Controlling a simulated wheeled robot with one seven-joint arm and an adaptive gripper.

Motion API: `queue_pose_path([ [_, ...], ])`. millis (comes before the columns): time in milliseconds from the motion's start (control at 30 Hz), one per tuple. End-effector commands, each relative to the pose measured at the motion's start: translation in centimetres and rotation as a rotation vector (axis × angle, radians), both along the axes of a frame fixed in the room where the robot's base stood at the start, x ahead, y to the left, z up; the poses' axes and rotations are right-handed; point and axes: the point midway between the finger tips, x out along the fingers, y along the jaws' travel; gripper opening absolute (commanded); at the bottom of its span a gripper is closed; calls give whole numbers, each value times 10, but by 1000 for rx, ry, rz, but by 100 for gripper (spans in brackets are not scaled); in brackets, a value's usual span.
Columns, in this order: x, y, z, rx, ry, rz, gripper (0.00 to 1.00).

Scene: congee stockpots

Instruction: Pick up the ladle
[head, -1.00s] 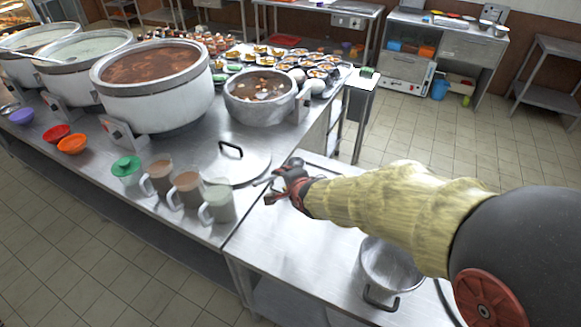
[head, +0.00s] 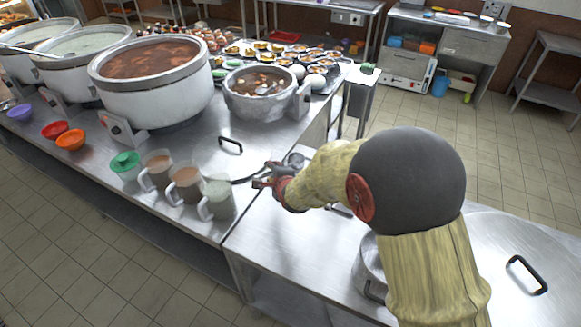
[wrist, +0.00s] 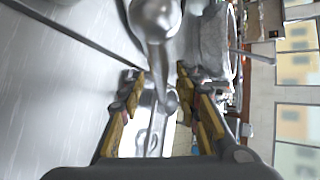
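A silver metal ladle (wrist: 155,22) shows in the wrist view, its rounded bowl at the top and a narrower metal part reaching down between my fingers. In the head view, a grey metal piece that looks like the ladle (head: 294,160) lies just behind my gripper, mostly hidden. My gripper (head: 265,177) is low over the counter, near the seam between the two steel tops. In the wrist view my gripper (wrist: 160,88) has its fingers apart on either side of the metal, with gaps visible; I see no firm contact.
A flat lid (head: 250,162) lies left of my gripper. Filled mugs (head: 186,185) stand at the counter's front edge. A pot of soup (head: 259,97) is behind, and large stockpots (head: 153,85) stand at left. A small pot (head: 369,264) is under my arm.

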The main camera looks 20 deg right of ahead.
Motion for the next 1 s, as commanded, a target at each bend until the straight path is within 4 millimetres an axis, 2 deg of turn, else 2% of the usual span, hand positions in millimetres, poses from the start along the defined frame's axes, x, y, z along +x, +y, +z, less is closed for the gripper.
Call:
queue_pose_path([
  [100, 6, 1, -3, 0, -1, 0, 33],
  [333, 7, 1, -3, 0, -1, 0, 33],
  [900, 7, 1, -3, 0, 0, 0, 1],
  [1000, 6, 0, -3, 0, 0, 0, 0],
])
